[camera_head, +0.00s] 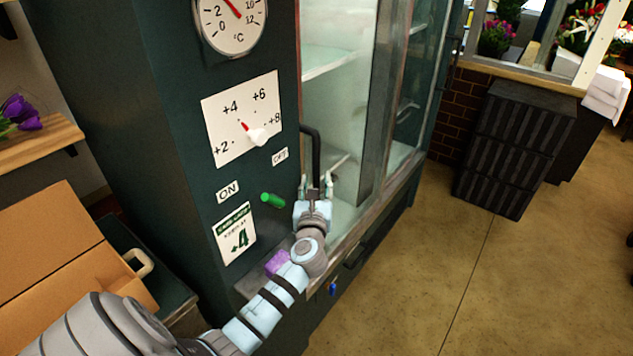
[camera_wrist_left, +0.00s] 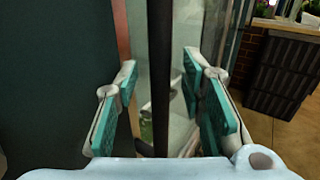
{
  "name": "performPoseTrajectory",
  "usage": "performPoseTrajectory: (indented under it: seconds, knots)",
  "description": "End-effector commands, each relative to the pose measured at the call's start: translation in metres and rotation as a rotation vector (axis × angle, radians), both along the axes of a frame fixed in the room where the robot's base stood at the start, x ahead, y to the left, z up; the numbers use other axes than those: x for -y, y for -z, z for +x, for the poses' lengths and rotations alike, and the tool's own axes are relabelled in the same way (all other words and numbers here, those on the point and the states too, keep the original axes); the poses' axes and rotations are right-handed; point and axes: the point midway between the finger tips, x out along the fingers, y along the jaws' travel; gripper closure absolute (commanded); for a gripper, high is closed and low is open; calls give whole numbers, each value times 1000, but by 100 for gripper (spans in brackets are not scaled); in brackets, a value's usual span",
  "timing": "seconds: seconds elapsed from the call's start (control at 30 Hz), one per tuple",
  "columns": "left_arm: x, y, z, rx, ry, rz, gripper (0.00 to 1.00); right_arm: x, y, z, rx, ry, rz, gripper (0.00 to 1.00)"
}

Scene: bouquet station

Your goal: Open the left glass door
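The left glass door (camera_head: 337,85) is on the dark green cabinet, with pale shelves showing through the glass. Its black bar handle (camera_head: 314,145) stands upright near the door's left edge. In the left wrist view the handle (camera_wrist_left: 160,60) runs vertically between the fingers. My left gripper (camera_head: 316,188) is at the handle's lower part, with its teal-padded fingers spread apart. In the wrist view a gap shows on each side of the bar, so the fingers are around it but not closed on it. I cannot tell whether the door is slightly ajar. My right gripper is out of view.
The cabinet front (camera_head: 165,100) carries a dial thermometer (camera_head: 232,22), a temperature knob (camera_head: 256,134) and a green switch (camera_head: 272,200). A cardboard box (camera_head: 55,260) stands at left. Black crates (camera_head: 515,145) stand at right. The floor (camera_head: 430,270) before the cabinet is clear.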

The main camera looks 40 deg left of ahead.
Motion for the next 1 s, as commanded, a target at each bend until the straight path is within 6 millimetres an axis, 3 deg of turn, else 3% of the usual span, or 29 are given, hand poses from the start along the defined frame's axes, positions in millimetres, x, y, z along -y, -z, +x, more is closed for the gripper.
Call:
performPoseTrajectory:
  seconds: [0.17, 0.43, 0.67, 1.0]
  knots:
    - [-10, 1, 14, 0, -1, -2, 64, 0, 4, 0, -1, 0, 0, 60]
    - [-11, 1, 15, 0, 0, -3, 64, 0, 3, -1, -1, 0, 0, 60]
    - [-10, 1, 15, 0, 1, -3, 99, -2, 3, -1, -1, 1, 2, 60]
    - [-11, 1, 15, 0, 0, -3, 100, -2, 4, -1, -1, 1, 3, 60]
